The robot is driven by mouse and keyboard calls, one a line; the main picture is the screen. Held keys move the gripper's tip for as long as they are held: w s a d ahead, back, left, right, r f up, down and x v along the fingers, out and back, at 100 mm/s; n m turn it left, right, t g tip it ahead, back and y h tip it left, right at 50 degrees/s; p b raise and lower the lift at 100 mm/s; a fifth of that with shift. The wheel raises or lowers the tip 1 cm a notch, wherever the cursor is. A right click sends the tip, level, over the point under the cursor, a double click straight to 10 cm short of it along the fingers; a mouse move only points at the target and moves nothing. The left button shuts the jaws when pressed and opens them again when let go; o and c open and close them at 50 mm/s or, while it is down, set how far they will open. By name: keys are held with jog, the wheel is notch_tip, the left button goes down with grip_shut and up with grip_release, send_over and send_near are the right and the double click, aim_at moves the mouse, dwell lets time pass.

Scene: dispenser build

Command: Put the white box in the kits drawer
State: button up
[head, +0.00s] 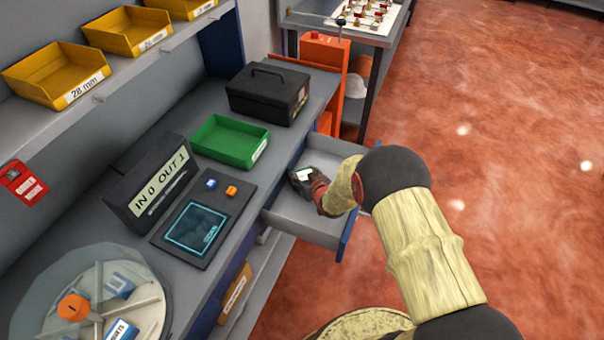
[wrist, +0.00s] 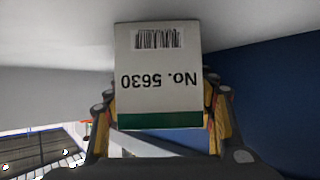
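The white box (wrist: 158,75) has a barcode, the print "No. 5630" upside down and a green band, and sits between my gripper's fingers (wrist: 160,118) in the wrist view. The fingers press along both its sides. In the head view a small white part of the box (head: 304,174) shows at my gripper (head: 302,182), which reaches into an open drawer (head: 291,211) under the counter. The drawer has grey insides and a blue front; no label on it is readable. I cannot tell whether the box touches the drawer floor.
The counter above holds a green tray (head: 230,140), a black case (head: 268,93), a display (head: 150,182) reading "IN 0 OUT:1" and a dark panel with buttons (head: 202,225). A round turntable (head: 95,295) is at lower left. An orange unit (head: 325,85) stands behind the drawer.

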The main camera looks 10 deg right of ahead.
dwell(0.3)
jog(key=shift+r, duration=0.2)
jog(key=p+v, duration=0.4)
jog(key=v, duration=0.8)
jog(key=s+d+r+m+g+h, duration=0.1)
jog(key=s+d+r, duration=0.1)
jog(key=r, duration=0.8)
jog(key=s+d+r+g+h, duration=0.1)
jog(key=s+r+h, duration=0.1)
jog(key=r, duration=0.8)
jog(key=s+r+g, duration=0.1)
jog(key=s+r, duration=0.3)
jog(key=s, duration=0.4)
jog(key=s+a+r+g, duration=0.1)
jog(key=s+r, duration=0.3)
jog(key=s, duration=0.4)
jog(key=s+a+r+g+y, duration=0.1)
jog(key=s+r, duration=0.3)
jog(key=s, duration=0.5)
jog(key=shift+a+r+m+g, duration=0.15)
jog(key=shift+r+m+g, duration=0.2)
jog(key=shift+g, duration=0.35)
jog(key=shift+f, duration=0.15)
